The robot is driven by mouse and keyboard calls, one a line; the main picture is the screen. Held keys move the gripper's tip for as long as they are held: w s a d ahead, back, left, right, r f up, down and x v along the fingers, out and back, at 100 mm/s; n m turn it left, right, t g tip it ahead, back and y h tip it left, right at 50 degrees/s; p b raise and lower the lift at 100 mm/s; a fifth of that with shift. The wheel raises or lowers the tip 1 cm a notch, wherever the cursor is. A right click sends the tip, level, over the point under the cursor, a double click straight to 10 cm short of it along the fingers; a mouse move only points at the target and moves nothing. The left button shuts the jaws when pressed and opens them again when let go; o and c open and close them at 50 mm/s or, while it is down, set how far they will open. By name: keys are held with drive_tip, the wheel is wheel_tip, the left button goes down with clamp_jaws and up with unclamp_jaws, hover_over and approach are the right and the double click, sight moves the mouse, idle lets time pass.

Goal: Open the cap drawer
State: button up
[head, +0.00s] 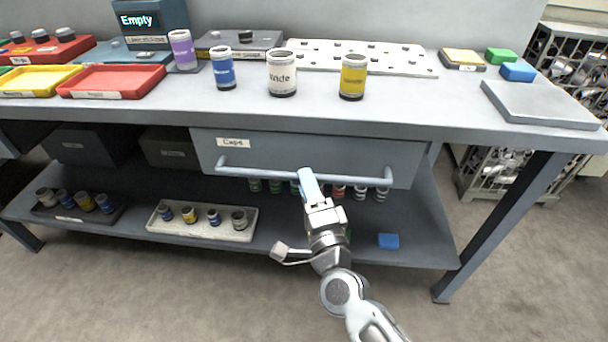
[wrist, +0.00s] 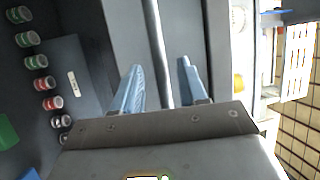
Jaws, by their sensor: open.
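The cap drawer (head: 290,152) is a wide blue-grey front under the bench top, with a "Caps" label (head: 236,142) at its upper left. It looks shut. A long horizontal bar handle (head: 262,173) runs along its lower front. My gripper (head: 309,182) is at the middle of this handle. In the wrist view my gripper (wrist: 160,88) has its two blue fingers apart, with the handle bar (wrist: 158,45) passing between them. Gaps show between the bar and each finger. Part of the handle is hidden behind a finger in the head view.
The bench top holds several labelled cans, including a yellow one (head: 353,78), and red (head: 112,80) and yellow trays. Floor before the bench is clear.

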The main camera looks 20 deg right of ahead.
drive_tip(key=shift+x, duration=1.45)
clamp_jaws()
